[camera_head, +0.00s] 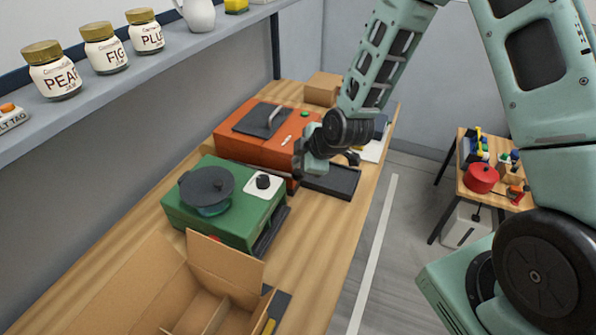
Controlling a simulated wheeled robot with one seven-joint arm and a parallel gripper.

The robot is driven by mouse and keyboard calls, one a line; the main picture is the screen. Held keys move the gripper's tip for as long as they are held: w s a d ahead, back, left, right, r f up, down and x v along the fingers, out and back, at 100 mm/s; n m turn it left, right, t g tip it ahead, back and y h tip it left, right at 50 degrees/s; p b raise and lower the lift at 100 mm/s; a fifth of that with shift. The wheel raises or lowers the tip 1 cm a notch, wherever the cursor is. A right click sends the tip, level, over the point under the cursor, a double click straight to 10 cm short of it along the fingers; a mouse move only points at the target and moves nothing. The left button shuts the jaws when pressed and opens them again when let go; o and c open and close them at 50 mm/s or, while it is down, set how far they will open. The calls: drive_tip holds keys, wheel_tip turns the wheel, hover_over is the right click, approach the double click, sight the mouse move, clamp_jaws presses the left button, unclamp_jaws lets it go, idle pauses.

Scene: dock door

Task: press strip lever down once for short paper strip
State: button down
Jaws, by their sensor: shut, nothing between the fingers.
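An orange machine (235,145) stands toward the back of the wooden bench, with a dark plate and a grey handle (274,117) on top, plus a small green button. A black tray (335,182) extends from its front. A green machine (178,212) stands nearer, with a dark round lid (206,186) and a black knob (263,181) on a white panel. I cannot tell for certain which part is the strip lever, and no paper strip is clear to see. My gripper (299,168) is shut and empty, at the orange machine's front right corner, which it partly hides. Contact cannot be told.
An open cardboard box (225,262) is at the near end of the bench. A small closed box (322,88) is at the back. A shelf (150,62) with several jars hangs at left. A side table (470,197) holds a red round thing (481,178) at right.

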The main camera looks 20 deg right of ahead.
drive_tip(key=shift+f+b, duration=0.3)
drive_tip(key=shift+f, duration=0.05)
drive_tip(key=shift+s+d+f+b, duration=0.1)
drive_tip(key=shift+f+b, duration=0.7)
drive_tip(key=shift+f, duration=0.1)
drive_tip(key=shift+s+d+f+b, duration=0.15)
drive_tip(key=shift+f+b, duration=0.7)
drive_tip(key=shift+s+d+f+b, duration=0.1)
drive_tip(key=shift+f+b, duration=0.7)
drive_tip(key=shift+f, duration=0.1)
idle(2.4)
idle(0.5)
drive_tip(key=shift+w+a+r+p, duration=0.1)
drive_tip(key=shift+r+p, duration=0.55)
drive_tip(key=shift+r, duration=0.4)
drive_tip(key=shift+w+a+r+p, duration=0.15)
drive_tip(key=shift+r+p, duration=0.55)
drive_tip(key=shift+r, duration=0.35)
drive_tip(key=shift+w+a+r+p, duration=0.1)
drive_tip(key=shift+r+p, duration=0.55)
drive_tip(key=shift+r, duration=0.4)
drive_tip(key=shift+w+a+r+p, duration=0.15)
drive_tip(key=shift+r+p, duration=0.65)
drive_tip(key=shift+r, duration=0.45)
drive_tip(key=shift+w+a+r+p, duration=0.1)
drive_tip(key=shift+r+p, duration=0.65)
drive_tip(key=shift+r, duration=0.45)
